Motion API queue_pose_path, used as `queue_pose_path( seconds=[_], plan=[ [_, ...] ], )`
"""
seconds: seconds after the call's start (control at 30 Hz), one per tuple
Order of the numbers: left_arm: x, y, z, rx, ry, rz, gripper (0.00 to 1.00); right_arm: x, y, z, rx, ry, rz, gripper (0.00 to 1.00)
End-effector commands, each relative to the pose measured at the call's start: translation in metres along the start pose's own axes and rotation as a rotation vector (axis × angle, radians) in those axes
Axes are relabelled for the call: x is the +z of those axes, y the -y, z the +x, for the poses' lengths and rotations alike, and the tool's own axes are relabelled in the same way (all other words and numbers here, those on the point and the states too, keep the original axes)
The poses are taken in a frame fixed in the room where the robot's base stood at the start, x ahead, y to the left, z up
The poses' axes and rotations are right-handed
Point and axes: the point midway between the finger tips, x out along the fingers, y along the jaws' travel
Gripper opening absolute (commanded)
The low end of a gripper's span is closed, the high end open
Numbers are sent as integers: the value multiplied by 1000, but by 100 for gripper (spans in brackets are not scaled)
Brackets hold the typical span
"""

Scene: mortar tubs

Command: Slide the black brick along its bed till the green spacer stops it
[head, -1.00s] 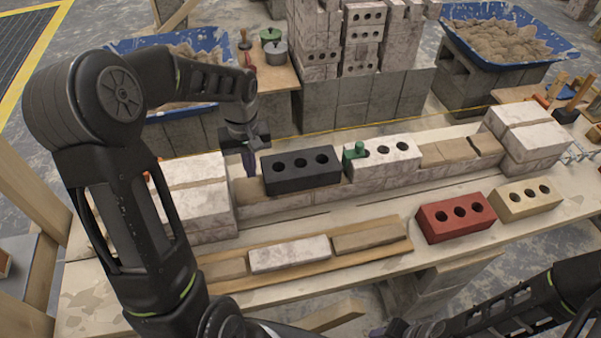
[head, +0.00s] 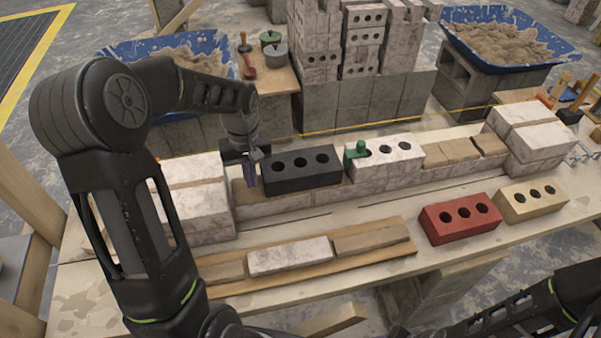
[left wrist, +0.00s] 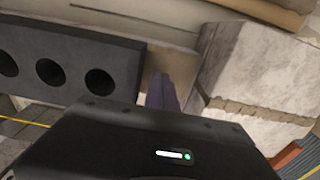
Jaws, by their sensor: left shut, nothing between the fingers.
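The black brick (head: 302,172), with three holes, lies on its bed (head: 290,203), the top of a low brick course. The green spacer (head: 356,150) sits at the left end of a whitish holed brick (head: 392,160), just right of the black brick. My left gripper (head: 251,176) is shut and empty, pointing down at the black brick's left end. In the left wrist view its purple fingers (left wrist: 162,93) stand close beside the end of the black brick (left wrist: 70,62); I cannot tell if they touch.
A whitish block stack (head: 198,205) stands left of my left gripper. A red brick (head: 459,218) and a yellow brick (head: 530,197) lie in front, right. A board with several flat pieces (head: 290,258) lies nearer. My right arm (head: 510,312) shows at lower right, its fingers not discernible.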

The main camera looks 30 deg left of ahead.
Motion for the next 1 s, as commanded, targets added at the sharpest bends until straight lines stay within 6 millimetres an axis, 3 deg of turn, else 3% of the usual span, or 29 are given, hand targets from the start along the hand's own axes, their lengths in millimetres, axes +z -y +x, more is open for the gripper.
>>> queue_pose_path(
  seconds=[1.0],
  plan=[
    [0, -1, -5, 0, 0, 0, 0, 0, 1, -4, 0, 0, 0, 36]
  ],
)
